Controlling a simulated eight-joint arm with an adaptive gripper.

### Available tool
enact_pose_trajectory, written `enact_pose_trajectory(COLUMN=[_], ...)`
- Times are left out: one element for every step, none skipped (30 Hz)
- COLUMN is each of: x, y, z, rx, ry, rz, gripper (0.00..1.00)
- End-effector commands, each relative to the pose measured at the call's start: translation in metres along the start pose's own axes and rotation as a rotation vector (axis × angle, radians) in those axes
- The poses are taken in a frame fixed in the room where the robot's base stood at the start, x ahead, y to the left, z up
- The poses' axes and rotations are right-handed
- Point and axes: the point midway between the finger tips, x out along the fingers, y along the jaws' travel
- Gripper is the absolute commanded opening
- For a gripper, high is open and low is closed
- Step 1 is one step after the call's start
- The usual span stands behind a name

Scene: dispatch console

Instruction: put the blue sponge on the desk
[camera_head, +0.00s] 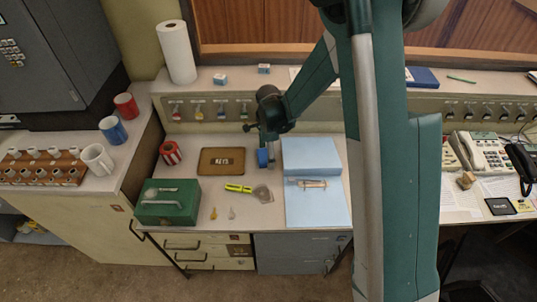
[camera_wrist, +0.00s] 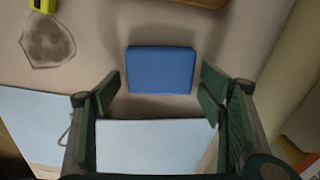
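My gripper (camera_wrist: 160,96) is open, with one finger on each side of the picture and the sponge ahead, between and slightly beyond the fingertips. I see no contact between fingers and sponge. In the head view my gripper (camera_head: 250,127) is above and close to the sponge, partly hidden by its own body.
A switch panel (camera_head: 215,111) rises behind.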

Motion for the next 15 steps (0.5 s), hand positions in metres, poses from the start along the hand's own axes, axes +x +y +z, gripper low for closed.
enact_pose_trajectory(x=[-0.0001,-0.0001,-0.0002,-0.0002,-0.0002,-0.0002,-0.0002,-0.0003,-0.0006,-0.0010,-0.0015,-0.0023,-0.0032,-0.0041,-0.0063], y=[0.0000,0.0000,0.0000,0.0000,0.0000,0.0000,0.0000,0.0000,0.0000,0.0000,0.0000,0.0000,0.0000,0.0000,0.0000], z=[0.0000,0.0000,0.0000,0.0000,0.0000,0.0000,0.0000,0.0000,0.0000,0.0000,0.0000,0.0000,0.0000,0.0000,0.0000], rx=[0.000,0.000,0.000,0.000,0.000,0.000,0.000,0.000,0.000,0.000,0.000,0.000,0.000,0.000,0.000], ry=[0.000,0.000,0.000,0.000,0.000,0.000,0.000,0.000,0.000,0.000,0.000,0.000,0.000,0.000,0.000], rz=[0.000,0.000,0.000,0.000,0.000,0.000,0.000,0.000,0.000,0.000,0.000,0.000,0.000,0.000,0.000], gripper=[0.69,0.69,0.69,0.69,0.69,0.69,0.69,0.69,0.69,0.69,0.69,0.69,0.69,0.69,0.69])
